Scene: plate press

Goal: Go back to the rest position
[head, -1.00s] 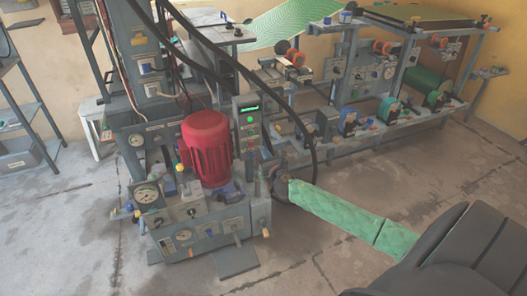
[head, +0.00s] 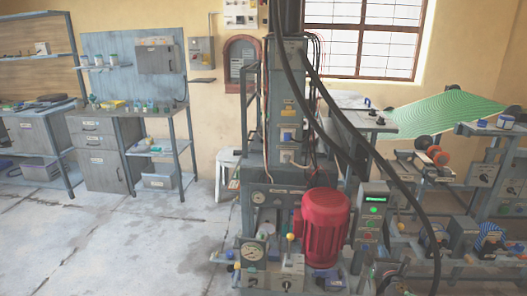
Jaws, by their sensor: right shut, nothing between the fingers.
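The plate press stands right of centre, with a tall grey column (head: 287,110), a red motor (head: 325,228) and a control box (head: 371,212) with a lit green display. My right gripper (head: 385,277) shows only in part at the bottom edge, just right of the red motor and low in front of the press. It is shut with nothing held. Its details are hard to make out, and I cannot tell whether it touches the press. My left gripper is not in view.
A grey workbench (head: 105,150) and shelves stand along the back wall at left. A white stool (head: 228,165) is beside the press. A line of machines with a green sheet (head: 448,112) stands at right. Black hoses hang in front of the press. The concrete floor (head: 120,245) at left is clear.

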